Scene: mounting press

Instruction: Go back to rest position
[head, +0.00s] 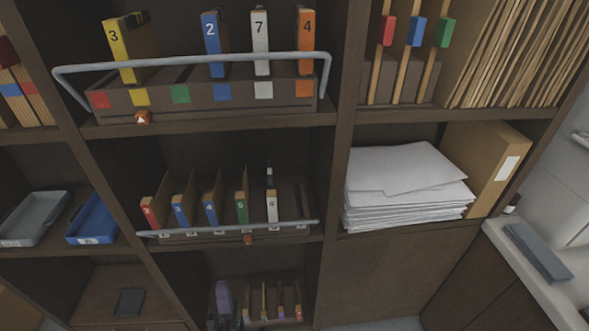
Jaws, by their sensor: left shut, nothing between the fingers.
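My left gripper (224,298) appears small and dark at the bottom of the head view, in front of the lowest middle compartment. It looks shut and holds nothing that I can see. It shows beside the left end of a low rack of small coloured-tipped files (272,306); I cannot tell whether it touches the rack. My right gripper is not in view.
Above stand a middle rack with numbered binders (211,210) and a top rack with a grey rail (190,62). A paper stack (405,190) lies right. Grey (35,218) and blue (92,220) trays sit left. A pale counter (530,270) is far right.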

